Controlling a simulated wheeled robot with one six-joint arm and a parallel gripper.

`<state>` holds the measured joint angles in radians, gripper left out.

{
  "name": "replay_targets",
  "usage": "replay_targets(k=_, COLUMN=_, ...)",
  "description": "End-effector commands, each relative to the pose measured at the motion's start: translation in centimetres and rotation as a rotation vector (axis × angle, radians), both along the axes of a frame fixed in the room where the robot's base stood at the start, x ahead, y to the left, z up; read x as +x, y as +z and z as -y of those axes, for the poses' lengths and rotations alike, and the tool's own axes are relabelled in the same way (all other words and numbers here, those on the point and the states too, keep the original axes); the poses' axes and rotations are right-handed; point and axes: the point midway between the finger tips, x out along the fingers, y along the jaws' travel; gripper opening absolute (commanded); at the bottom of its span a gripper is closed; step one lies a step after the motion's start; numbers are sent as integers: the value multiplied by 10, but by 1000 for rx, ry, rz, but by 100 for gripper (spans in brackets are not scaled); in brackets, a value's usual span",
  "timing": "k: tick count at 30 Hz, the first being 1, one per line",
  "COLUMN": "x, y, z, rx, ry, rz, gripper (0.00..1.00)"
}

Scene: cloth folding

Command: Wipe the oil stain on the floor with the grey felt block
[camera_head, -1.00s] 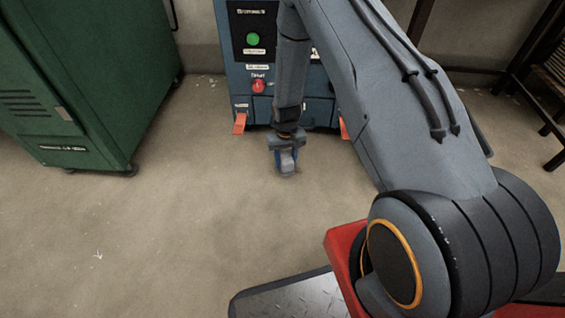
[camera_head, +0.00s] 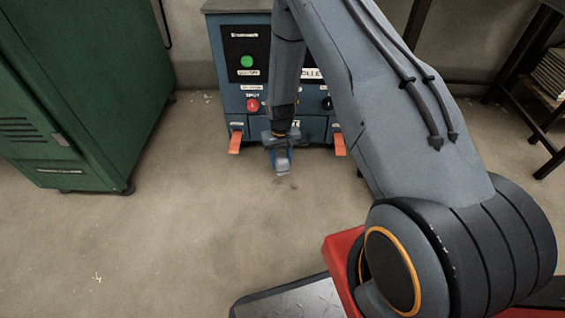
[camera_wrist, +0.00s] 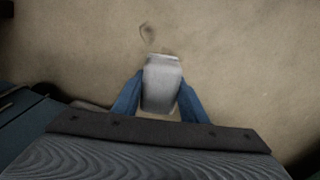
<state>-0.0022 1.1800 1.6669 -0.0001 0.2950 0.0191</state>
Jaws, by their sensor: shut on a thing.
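My gripper (camera_head: 281,160) points down over the floor in front of the blue control cabinet. In the wrist view its two blue fingers (camera_wrist: 160,98) are shut on the grey felt block (camera_wrist: 161,78), which sticks out beyond them. In the head view the block (camera_head: 283,168) shows as a small pale piece at the fingertips, at or close to the floor; I cannot tell if it touches. A faint dark oil stain (camera_wrist: 148,33) lies on the floor just beyond the block in the wrist view. In the head view a faint dark patch (camera_head: 291,184) shows just below the block.
The blue control cabinet (camera_head: 245,90) with orange feet (camera_head: 236,143) stands close behind my gripper. A green cabinet (camera_head: 75,90) stands at the left. A dark rack (camera_head: 548,95) stands at the right. The concrete floor (camera_head: 170,235) at front left is clear.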

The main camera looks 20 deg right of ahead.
Motion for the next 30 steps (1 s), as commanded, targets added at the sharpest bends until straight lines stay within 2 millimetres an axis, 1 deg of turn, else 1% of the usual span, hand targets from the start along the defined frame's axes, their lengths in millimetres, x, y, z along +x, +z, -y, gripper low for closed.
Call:
replay_targets(k=1, x=0, y=8, z=1, rx=0, ry=-1, rz=1, gripper=14)
replay_targets(k=7, x=0, y=23, z=2, rx=0, ry=-2, rz=1, gripper=14)
replay_targets(k=10, x=0, y=26, z=2, rx=0, ry=-3, rz=1, gripper=14)
replay_targets(k=19, x=0, y=26, z=2, rx=0, ry=-3, rz=0, gripper=14)
replay_targets(k=22, x=-1, y=31, z=2, rx=0, ry=-3, rz=1, gripper=14)
replay_targets(k=23, x=-1, y=35, z=2, rx=0, ry=-3, rz=2, gripper=14)
replay_targets(k=26, x=-6, y=56, z=2, rx=0, ry=-2, rz=4, gripper=14)
replay_targets(k=29, x=-16, y=90, z=2, rx=0, ry=0, rz=5, gripper=14)
replay_targets(k=30, x=-22, y=106, z=2, rx=0, ry=1, rz=5, gripper=14)
